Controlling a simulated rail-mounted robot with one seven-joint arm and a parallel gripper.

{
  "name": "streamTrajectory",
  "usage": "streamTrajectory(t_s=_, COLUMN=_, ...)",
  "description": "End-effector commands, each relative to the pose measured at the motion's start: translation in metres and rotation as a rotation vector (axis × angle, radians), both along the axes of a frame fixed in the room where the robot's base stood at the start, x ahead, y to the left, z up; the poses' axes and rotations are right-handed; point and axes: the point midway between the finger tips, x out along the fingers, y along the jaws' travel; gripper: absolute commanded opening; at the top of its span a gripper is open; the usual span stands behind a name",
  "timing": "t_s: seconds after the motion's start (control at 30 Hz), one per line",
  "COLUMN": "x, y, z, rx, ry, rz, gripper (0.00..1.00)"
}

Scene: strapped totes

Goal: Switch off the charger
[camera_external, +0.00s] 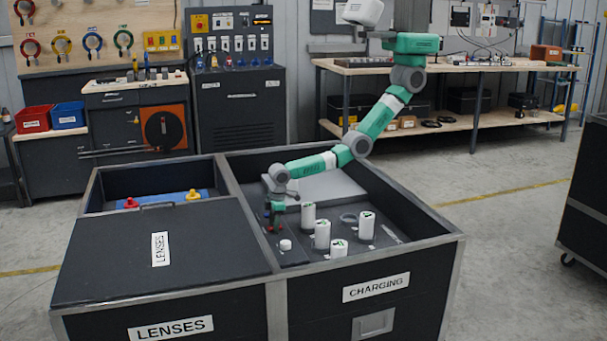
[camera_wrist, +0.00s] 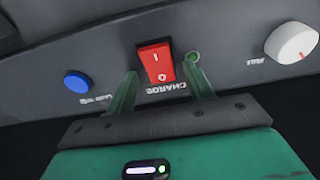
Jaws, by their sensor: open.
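The charger's panel (camera_wrist: 225,55) fills the upper part of the wrist view. A red rocker switch (camera_wrist: 156,61) sits on it, marked "I" and "O", with a label below that appears to read "CHARGE". My gripper (camera_wrist: 162,88) is open, its two green fingers on either side of the switch. I cannot tell whether they touch it. A small green indicator (camera_wrist: 193,57) is just right of the switch, beside the right finger. In the external view my gripper (camera_external: 275,213) points down at the left side of the CHARGING tote (camera_external: 440,240), hiding the switch.
On the panel, a blue button (camera_wrist: 76,81) lies left and a white knob (camera_wrist: 291,43) right. Several white cylinders, including one (camera_external: 322,234), stand right of my gripper. The lidded LENSES compartment (camera_external: 120,250) lies left, past a divider.

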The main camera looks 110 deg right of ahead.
Motion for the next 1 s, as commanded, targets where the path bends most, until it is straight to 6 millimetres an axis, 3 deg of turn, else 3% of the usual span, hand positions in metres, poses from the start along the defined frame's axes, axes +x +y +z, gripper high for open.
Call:
streamTrajectory(t_s=0.13, x=0.000, y=0.000, z=0.011, rx=0.000, ry=-0.002, rz=0.000, gripper=0.53)
streamTrajectory(t_s=0.33, x=-0.006, y=0.001, z=0.055, rx=0.000, ry=-0.002, rz=0.000, gripper=0.53)
streamTrajectory(t_s=0.5, x=-0.010, y=0.001, z=0.075, rx=0.000, ry=0.000, rz=0.000, gripper=0.53)
streamTrajectory(t_s=1.0, x=-0.010, y=0.001, z=0.077, rx=0.000, ry=0.000, rz=0.000, gripper=0.53)
